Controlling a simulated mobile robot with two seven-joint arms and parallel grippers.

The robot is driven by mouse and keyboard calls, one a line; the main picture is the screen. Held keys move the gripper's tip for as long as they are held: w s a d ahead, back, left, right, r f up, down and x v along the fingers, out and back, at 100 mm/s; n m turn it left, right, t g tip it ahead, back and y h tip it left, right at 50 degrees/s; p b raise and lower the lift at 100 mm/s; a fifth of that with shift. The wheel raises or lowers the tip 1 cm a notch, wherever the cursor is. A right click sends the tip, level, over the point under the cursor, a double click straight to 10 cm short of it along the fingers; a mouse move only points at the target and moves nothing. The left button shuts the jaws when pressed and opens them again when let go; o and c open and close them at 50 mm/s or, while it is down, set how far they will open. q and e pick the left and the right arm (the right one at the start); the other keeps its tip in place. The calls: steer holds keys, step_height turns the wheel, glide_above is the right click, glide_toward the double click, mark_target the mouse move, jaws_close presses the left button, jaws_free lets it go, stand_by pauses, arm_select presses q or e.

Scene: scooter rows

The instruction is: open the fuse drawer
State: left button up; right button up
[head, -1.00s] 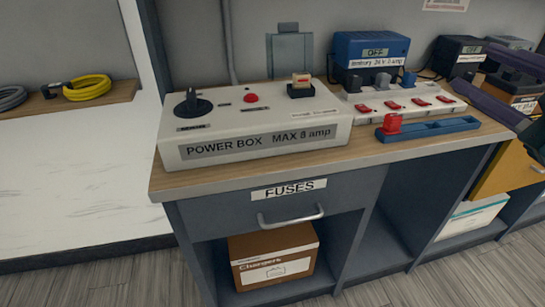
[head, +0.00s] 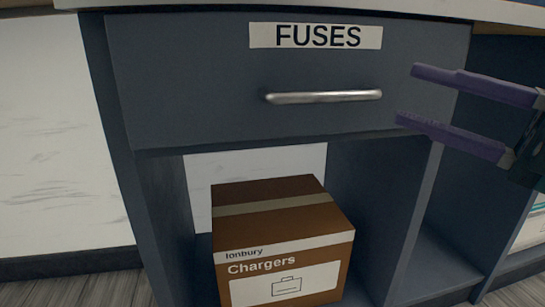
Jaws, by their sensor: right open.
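The fuse drawer (head: 200,85) is a dark grey-blue front under the worktop, with a white label reading "FUSES" (head: 316,36). It looks shut. Its silver bar handle (head: 323,96) runs across the middle of the front. My right gripper (head: 406,95) comes in from the right with two purple fingers, one above the other. It is open and empty. The fingertips are to the right of the handle, apart from it in the picture. My left gripper is not in view.
An open shelf below the drawer holds a brown cardboard box labelled "Chargers" (head: 235,235). The worktop edge (head: 400,8) runs above the drawer. Another open compartment lies to the right of the box, behind a dark upright panel (head: 370,210).

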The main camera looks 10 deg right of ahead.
mark_target(340, 98)
steer(key=shift+n+g+y, duration=0.3)
steer(key=shift+n+g, duration=0.1)
steer(key=shift+n, duration=0.1)
steer(key=b+x, duration=0.1)
steer(key=x, duration=0.2)
steer(key=f+x, duration=0.1)
steer(key=x, duration=0.2)
steer(key=f+b+x, duration=0.1)
steer(key=x, duration=0.2)
steer(key=shift+w+a+b, duration=0.25)
steer(key=shift+a+b, duration=0.1)
steer(key=shift+a, duration=0.15)
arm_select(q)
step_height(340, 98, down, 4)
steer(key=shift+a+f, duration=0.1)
arm_select(e)
steer(key=shift+c, duration=1.3)
jaws_close()
